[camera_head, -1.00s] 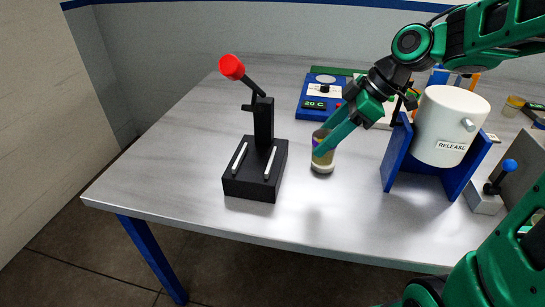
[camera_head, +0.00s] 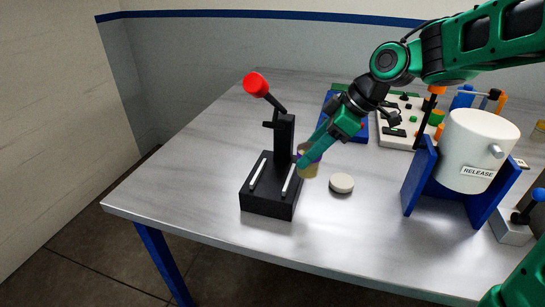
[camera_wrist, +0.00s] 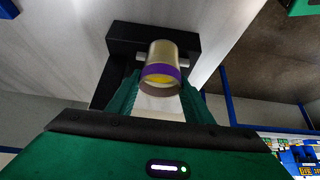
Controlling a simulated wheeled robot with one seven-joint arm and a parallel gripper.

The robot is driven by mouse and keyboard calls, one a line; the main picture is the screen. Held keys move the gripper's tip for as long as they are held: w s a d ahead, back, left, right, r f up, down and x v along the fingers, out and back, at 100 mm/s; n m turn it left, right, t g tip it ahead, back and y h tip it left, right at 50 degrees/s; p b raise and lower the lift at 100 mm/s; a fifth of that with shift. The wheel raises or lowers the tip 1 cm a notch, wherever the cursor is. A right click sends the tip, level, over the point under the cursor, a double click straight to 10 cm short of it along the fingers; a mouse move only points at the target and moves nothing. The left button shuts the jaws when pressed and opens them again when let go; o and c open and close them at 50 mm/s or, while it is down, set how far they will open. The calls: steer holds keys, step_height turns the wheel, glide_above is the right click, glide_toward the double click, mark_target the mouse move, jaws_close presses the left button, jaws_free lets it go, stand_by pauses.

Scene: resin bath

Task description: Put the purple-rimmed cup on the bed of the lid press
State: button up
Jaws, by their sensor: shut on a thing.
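The purple-rimmed cup (camera_head: 308,168) is tan with a yellow inside; its purple rim shows clearly in the wrist view (camera_wrist: 162,70). My gripper (camera_head: 310,160) is shut on it, with a green finger on each side in the wrist view. The fingers hide part of the cup in the head view. The black lid press (camera_head: 270,208) has a bed with two pale rails and a lever with a red knob, which is up. The cup is held off the table, overlapping the right edge of the bed in the head view. Its exact height over the bed is unclear.
A pale round disc (camera_head: 341,183) lies on the table right of the press. A white drum marked RELEASE (camera_head: 476,150) stands in a blue stand (camera_head: 420,180) further right. Blue and white devices sit behind. The table left of the press is clear.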

steer(key=shift+w+a+f, duration=0.5)
steer(key=shift+a+f, duration=0.1)
steer(key=shift+a, duration=0.8)
steer(key=shift+w+a+f, duration=0.5)
steer(key=shift+a+f, duration=0.05)
steer(key=shift+a, duration=0.85)
steer(key=shift+w+a+f, duration=0.5)
steer(key=shift+a+f, duration=0.1)
steer(key=shift+a, duration=0.8)
steer(key=shift+f, duration=0.1)
steer(key=o, duration=1)
steer(key=shift+o, duration=0.2)
steer(key=v, duration=1.2)
